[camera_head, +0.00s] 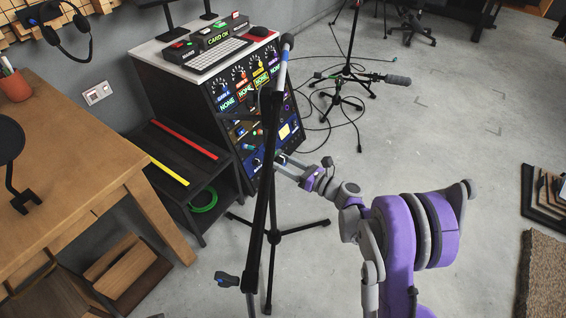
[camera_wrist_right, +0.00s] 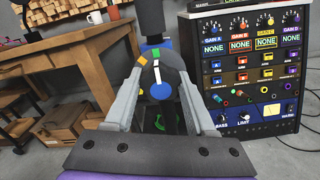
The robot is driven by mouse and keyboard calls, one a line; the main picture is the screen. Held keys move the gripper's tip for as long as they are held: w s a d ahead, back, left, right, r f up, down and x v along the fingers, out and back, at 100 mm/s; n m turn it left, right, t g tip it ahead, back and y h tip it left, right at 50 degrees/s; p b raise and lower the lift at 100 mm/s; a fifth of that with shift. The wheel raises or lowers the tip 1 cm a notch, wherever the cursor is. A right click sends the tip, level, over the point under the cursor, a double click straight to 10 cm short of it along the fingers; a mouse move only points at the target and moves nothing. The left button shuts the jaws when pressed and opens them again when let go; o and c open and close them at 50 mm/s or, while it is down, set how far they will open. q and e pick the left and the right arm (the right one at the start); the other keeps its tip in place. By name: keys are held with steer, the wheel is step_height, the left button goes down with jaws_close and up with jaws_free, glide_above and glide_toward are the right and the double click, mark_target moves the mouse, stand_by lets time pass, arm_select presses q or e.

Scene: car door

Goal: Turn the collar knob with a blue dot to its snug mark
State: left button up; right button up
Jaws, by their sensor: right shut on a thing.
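The collar knob (camera_wrist_right: 158,73) is dark and round, with a blue dot (camera_wrist_right: 160,91) on its lower face and a pale line above the dot. Small coloured marks, one of them yellow (camera_wrist_right: 142,60), sit around its upper edge. My right gripper (camera_wrist_right: 157,80) has a finger on each side of the knob and is shut on it. In the head view my right gripper (camera_head: 281,159) is beside the black stand pole (camera_head: 265,195); the knob is too small and covered to make out there. I cannot tell which mark is snug. My left gripper is out of view.
The rack with lit gain panels (camera_head: 240,90) stands close behind the pole. A wooden table (camera_head: 75,140) and a low black shelf (camera_head: 180,150) are to the left. The stand's tripod legs (camera_head: 300,231) spread over the floor. Another stand (camera_head: 345,75) has loose cables. Floor at right is mostly clear.

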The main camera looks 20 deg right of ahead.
jaws_close()
steer(key=n, duration=0.3)
steer(key=shift+n, duration=2.4)
steer(key=o, duration=1.3)
jaws_free()
